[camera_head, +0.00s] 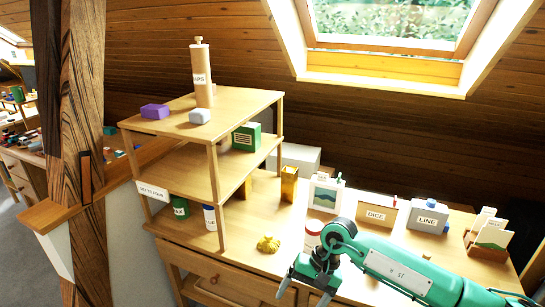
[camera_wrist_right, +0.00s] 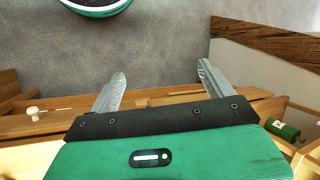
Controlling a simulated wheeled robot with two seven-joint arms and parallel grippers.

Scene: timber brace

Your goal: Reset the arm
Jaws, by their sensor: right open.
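My right arm (camera_head: 400,274) is green and comes in from the lower right in the head view. Its gripper (camera_head: 302,290) hangs over the front part of the wooden desk (camera_head: 262,200). In the right wrist view the gripper (camera_wrist_right: 161,76) has its two grey fingers wide apart with nothing between them. The desk's wooden edge (camera_wrist_right: 255,97) shows behind the fingers, with grey floor (camera_wrist_right: 160,45) beyond. My left gripper is not in view.
A wooden shelf (camera_head: 175,180) stands on the desk, left of my arm. A red-and-white jar (camera_head: 313,232) is close behind the gripper, and a yellow lump (camera_head: 268,244) lies left of it. Boxes labelled DICE (camera_head: 376,215) and LINE (camera_head: 427,217) stand behind the arm. A timber post (camera_head: 82,140) rises at left.

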